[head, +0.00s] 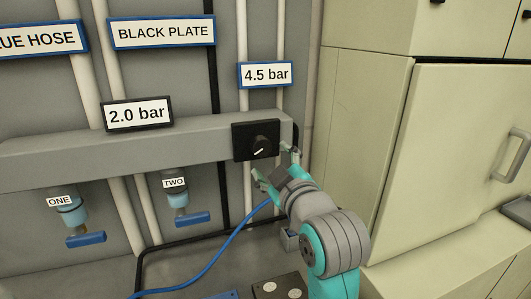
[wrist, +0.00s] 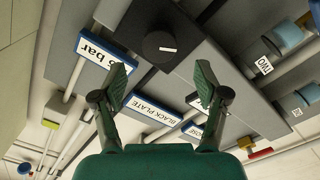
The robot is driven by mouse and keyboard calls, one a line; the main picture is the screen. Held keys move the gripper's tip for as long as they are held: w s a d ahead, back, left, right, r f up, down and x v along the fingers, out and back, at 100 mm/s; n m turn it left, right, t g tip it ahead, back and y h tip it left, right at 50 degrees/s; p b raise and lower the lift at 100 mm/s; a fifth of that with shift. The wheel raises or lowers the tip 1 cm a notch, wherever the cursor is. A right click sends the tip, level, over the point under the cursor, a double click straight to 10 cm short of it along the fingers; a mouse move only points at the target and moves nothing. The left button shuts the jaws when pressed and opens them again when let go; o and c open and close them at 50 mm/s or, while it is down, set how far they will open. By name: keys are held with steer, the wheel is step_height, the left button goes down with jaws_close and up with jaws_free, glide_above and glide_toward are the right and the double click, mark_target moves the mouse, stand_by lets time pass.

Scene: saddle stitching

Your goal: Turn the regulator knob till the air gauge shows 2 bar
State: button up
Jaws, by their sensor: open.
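The regulator knob (head: 262,146) is a round black dial with a white pointer line, on a black square plate at the right end of the grey rail. My gripper (head: 274,168) is open and empty just below and in front of it. In the wrist view the knob (wrist: 158,46) lies beyond the gap between my spread fingertips (wrist: 161,76), apart from both. A black-framed display (head: 138,113) on the rail reads 2.0 bar. A blue-framed sign (head: 266,75) above the knob reads 4.5 bar. I cannot tell which of them is the air gauge.
Valves ONE (head: 70,210) and TWO (head: 178,190) with blue handles hang below the rail. A blue hose (head: 222,250) runs below my gripper. A cream cabinet (head: 440,160) stands close on the right. Signs BLACK PLATE (head: 162,32) and BLUE HOSE (head: 40,41) are above.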

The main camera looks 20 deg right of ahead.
steer(key=shift+s, duration=1.85)
steer(key=s+f+m+g, duration=0.1)
steer(key=s+f, duration=0.4)
steer(key=f, duration=0.5)
steer(key=s+f+m, duration=0.2)
steer(key=s+f, duration=0.3)
steer(key=f, duration=0.5)
steer(key=s+f+m+g, duration=0.1)
steer(key=s+f, duration=0.4)
steer(key=f, duration=0.5)
steer(key=s+f+m, duration=0.2)
steer(key=s+f, duration=0.1)
steer(key=s, duration=1)
steer(key=s+f+m+g, duration=0.1)
steer(key=s+f+m, duration=0.1)
steer(key=s, duration=1.2)
steer(key=shift+f, duration=0.7)
